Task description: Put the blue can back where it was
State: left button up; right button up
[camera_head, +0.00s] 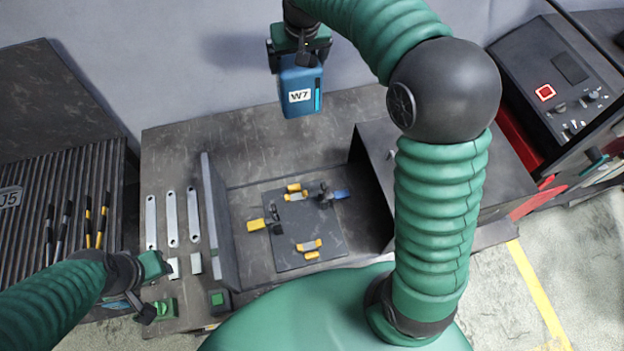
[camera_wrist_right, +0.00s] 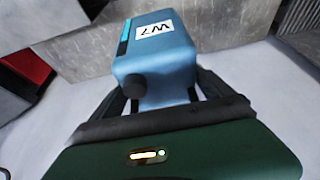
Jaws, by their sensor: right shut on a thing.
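The blue can (camera_head: 299,88) has a white label reading W7 and a light blue stripe. My right gripper (camera_head: 300,57) is shut on its upper part and holds it in the air above the back edge of the workbench, in front of the grey wall. In the right wrist view the can (camera_wrist_right: 165,60) sits between the fingers of the right gripper (camera_wrist_right: 160,100), with a dark round cap facing the camera. My left gripper (camera_head: 150,290) is low at the left, by the bench's front edge; its fingers are too unclear to judge.
The workbench (camera_head: 240,125) carries a dark fixture plate (camera_head: 290,255) with yellow clamps and one blue-handled clamp. Several galvanized brackets (camera_head: 171,218) lie left of an upright dark panel (camera_head: 216,215). A dark box (camera_head: 375,180) stands right of the plate. A control panel (camera_head: 560,85) is at the far right.

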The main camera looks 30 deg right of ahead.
aim_at(304, 90)
jog(key=f+b, duration=0.2)
jog(key=s+f+b, duration=0.1)
jog(key=f+b, duration=0.4)
jog(key=f, duration=0.1)
jog(key=shift+s+d+f, duration=0.15)
jog(key=shift+d, duration=0.2)
notch_tip(304, 90, down, 22)
jog(key=a+b, duration=0.1)
jog(key=b, duration=0.9)
jog(key=shift+w, duration=0.3)
jog(key=shift+d, duration=0.1)
jog(key=o, duration=1.8)
jog(key=shift+s+f, duration=0.1)
